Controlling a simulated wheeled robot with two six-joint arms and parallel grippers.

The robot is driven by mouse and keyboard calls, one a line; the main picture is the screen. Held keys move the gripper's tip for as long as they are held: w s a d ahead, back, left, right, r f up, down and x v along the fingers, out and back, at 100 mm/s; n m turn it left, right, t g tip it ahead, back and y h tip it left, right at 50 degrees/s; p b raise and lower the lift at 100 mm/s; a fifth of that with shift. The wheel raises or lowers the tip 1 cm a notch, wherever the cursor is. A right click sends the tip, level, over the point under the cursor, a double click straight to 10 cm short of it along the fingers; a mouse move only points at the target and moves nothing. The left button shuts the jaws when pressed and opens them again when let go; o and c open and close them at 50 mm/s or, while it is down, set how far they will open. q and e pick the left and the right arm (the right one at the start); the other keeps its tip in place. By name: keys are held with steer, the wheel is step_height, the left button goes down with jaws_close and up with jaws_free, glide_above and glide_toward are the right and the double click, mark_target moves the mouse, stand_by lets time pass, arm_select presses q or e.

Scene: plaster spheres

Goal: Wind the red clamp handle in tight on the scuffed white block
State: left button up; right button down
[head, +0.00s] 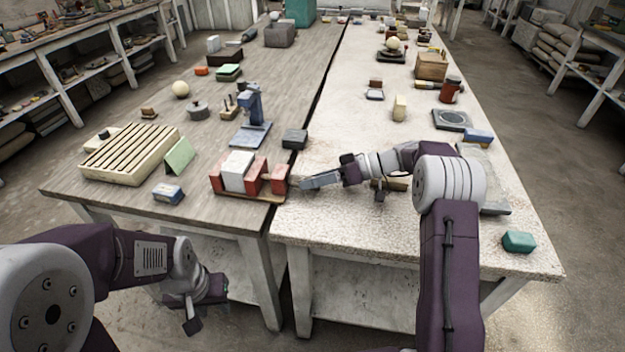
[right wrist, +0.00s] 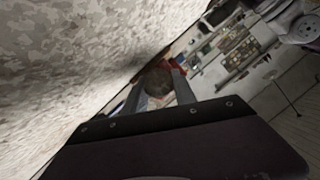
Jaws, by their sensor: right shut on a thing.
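The red clamp (head: 253,182) sits on a wooden base at the front right edge of the brown table. The white block (head: 238,167) stands upright between its red blocks; any gap at the jaw is too small to tell. My right gripper (head: 293,183) comes in level from the right at the clamp's end. In the right wrist view its fingers are shut on a dark round clamp handle (right wrist: 158,82), with red clamp parts beyond.
A slatted wooden rack (head: 130,153), a green card (head: 180,157) and a blue-white box (head: 168,192) stand left of the clamp. A dark block (head: 295,139) lies behind it. The pale table (head: 345,225) is bare in front of my right arm.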

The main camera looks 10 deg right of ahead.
stand_by(0.5)
steer(key=c, duration=1)
jaws_free()
steer(key=v, duration=0.9)
steer(key=shift+w+d+p, duration=0.1)
steer(key=shift+p, duration=0.3)
